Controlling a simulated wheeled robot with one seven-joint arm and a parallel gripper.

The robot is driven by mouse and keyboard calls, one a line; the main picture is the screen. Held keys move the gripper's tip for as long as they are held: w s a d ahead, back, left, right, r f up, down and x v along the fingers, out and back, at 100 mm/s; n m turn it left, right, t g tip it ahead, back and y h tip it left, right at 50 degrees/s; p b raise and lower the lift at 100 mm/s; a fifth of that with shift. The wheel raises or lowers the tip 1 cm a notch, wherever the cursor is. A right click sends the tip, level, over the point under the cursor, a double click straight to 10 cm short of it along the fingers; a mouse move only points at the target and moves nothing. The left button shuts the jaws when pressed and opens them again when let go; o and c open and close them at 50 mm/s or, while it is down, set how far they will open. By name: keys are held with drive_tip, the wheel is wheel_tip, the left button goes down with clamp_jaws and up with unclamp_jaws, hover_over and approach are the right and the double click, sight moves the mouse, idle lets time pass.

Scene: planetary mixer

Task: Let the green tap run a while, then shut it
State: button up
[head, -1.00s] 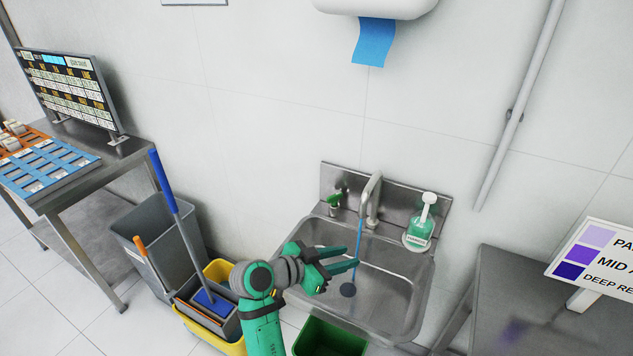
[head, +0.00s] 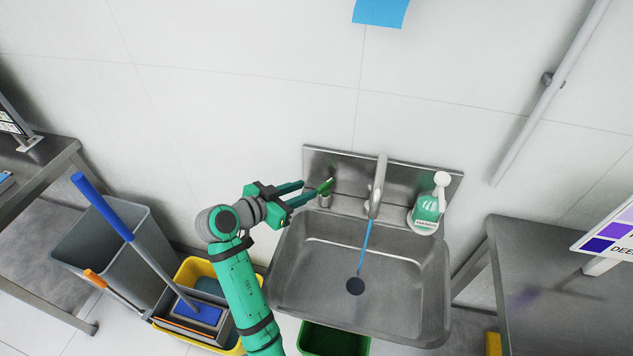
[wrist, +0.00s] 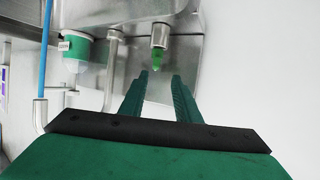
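The green tap (head: 326,186) is a small green lever on a metal stem at the left of the sink's back panel. In the wrist view the green tap (wrist: 157,58) shows just beyond my fingertips, in line with the gap between them. A blue stream of water (head: 364,243) runs from the curved spout (head: 377,186) down to the dark drain. My gripper (head: 310,189) is open, with its fingers reaching from the left to the lever. In the wrist view my gripper (wrist: 160,76) has nothing between its fingers. Whether a finger touches the lever is unclear.
The steel sink (head: 285,281) is below. A green soap bottle (head: 427,208) stands right of the spout. A yellow mop bucket (head: 191,267), a grey bin (head: 75,240) and a green bin (head: 335,342) stand on the floor. A steel table (head: 555,245) is at the right.

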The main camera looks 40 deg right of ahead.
sight(322, 185)
drive_tip(key=x, duration=0.3)
drive_tip(key=s+x, duration=0.1)
drive_tip(key=x, duration=0.2)
drive_tip(key=shift+s+d, duration=0.2)
drive_tip(key=shift+d, duration=0.1)
drive_tip(key=shift+w+d+f, duration=0.25)
drive_tip(key=shift+d, duration=0.35)
drive_tip(key=shift+w, duration=0.15)
clamp_jaws()
drive_tip(key=shift+w+a, duration=0.1)
